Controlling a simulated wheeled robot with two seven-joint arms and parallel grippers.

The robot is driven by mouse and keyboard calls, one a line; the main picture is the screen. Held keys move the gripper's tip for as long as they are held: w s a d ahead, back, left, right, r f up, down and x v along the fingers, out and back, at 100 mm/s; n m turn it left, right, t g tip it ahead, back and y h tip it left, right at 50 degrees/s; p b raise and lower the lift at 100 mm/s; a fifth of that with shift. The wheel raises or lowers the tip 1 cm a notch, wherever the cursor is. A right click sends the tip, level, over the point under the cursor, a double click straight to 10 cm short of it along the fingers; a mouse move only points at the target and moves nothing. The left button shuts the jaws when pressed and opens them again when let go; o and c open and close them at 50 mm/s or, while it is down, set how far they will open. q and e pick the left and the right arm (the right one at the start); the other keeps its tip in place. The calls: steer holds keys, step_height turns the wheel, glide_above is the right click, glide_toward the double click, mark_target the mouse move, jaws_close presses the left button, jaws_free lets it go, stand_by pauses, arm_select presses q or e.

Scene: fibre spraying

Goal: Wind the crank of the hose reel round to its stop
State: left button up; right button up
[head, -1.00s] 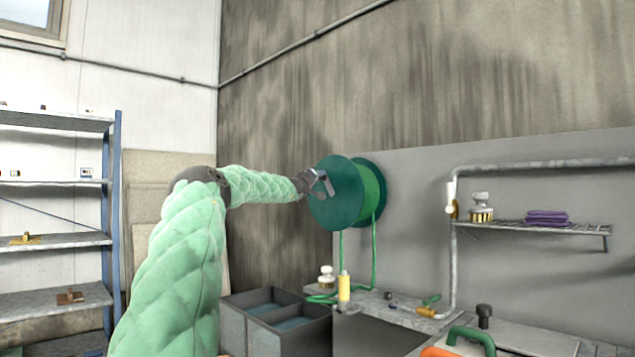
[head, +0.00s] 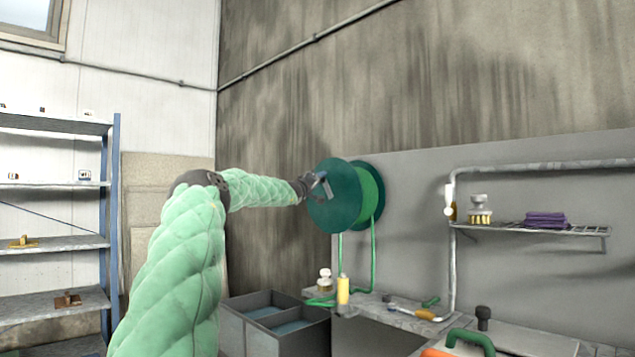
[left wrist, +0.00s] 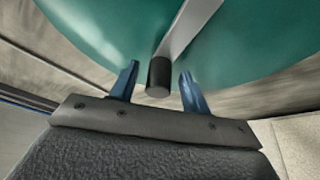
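The hose reel (head: 345,207) is a green drum with dark teal side discs, mounted on the grey wall panel. Its grey crank arm (head: 328,190) lies across the near disc. My left gripper (head: 318,180) is at the crank, in front of that disc. In the left wrist view the dark round crank handle (left wrist: 158,76) stands between my two blue fingers, with a visible gap on each side. The gripper (left wrist: 158,88) is open around the handle, not closed on it. Green hose hangs from the reel to the counter. My right gripper is not in view.
Below the reel, a counter (head: 372,305) carries a yellow bottle (head: 343,289) and small tools. Grey bins (head: 292,340) stand to its left. A wall rack (head: 585,231) with purple cloth is on the right. A blue-framed shelf (head: 117,200) stands far left.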

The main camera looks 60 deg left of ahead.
arm_select(q)
steer(key=shift+s+r, duration=0.1)
steer(key=shift+s, duration=0.05)
steer(key=b+v, duration=0.2)
steer(key=v, duration=0.5)
steer(key=shift+s+d+b, duration=0.2)
steer(key=shift+b, duration=0.15)
stand_by(0.5)
stand_by(0.4)
